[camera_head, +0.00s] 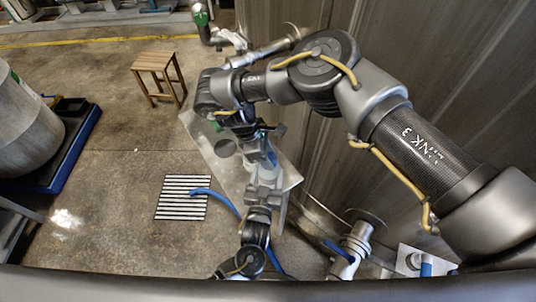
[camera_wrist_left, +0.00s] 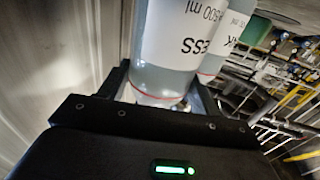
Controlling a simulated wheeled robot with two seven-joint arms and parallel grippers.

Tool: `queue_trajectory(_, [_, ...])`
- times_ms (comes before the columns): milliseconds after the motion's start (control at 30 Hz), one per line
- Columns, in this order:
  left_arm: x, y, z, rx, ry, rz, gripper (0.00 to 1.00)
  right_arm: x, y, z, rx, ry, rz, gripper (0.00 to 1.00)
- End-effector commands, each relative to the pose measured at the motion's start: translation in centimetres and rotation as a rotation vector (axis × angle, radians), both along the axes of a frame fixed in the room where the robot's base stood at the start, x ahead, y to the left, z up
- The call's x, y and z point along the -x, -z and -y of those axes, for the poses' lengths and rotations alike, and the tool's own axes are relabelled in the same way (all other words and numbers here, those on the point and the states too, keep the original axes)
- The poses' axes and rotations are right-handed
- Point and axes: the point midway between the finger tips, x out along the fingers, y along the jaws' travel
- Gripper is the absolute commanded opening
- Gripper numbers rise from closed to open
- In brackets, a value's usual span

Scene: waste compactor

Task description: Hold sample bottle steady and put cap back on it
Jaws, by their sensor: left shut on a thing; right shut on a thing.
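The sample bottle (camera_wrist_left: 172,50) is clear, with a white label in black print, and stands between my left gripper's jaws (camera_wrist_left: 160,95) in the left wrist view. My left gripper (camera_head: 263,172) is shut on it above the metal table in the head view, where the bottle is small and partly hidden. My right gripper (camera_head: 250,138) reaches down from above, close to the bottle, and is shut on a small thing. That fits the cap, but the jaws and arm hide it. The bottle's mouth is out of the left wrist view.
A second labelled bottle (camera_wrist_left: 228,40) shows just behind the held one. The metal table (camera_head: 212,158) stands against a ribbed metal wall (camera_head: 330,150).

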Motion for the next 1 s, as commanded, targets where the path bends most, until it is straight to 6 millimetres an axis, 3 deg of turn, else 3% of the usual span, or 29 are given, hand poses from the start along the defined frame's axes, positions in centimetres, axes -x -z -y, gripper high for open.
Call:
queue_trajectory(167, [0.0,0.0,0.1,0.002,0.002,0.0,0.0,0.0,0.0,0.0,-0.001,-0.003,0.0,0.21])
queue_trajectory(200, [0.1,0.0,0.1,0.002,0.002,0.0,0.0,0.0,0.0,0.0,-0.001,-0.003,0.0,0.43])
queue_trajectory(367, [0.1,0.0,0.1,0.002,0.003,0.0,0.0,0.0,0.0,0.0,-0.001,-0.004,-0.001,0.63])
queue_trajectory(667, [0.1,0.0,0.1,0.002,0.003,0.0,0.0,0.0,-0.2,0.0,0.0,-0.005,0.0,0.63])
queue_trajectory(1000, [0.1,0.0,0.1,0.002,0.003,-0.001,0.0,0.0,-4.1,0.0,-0.001,-0.007,0.0,0.63])
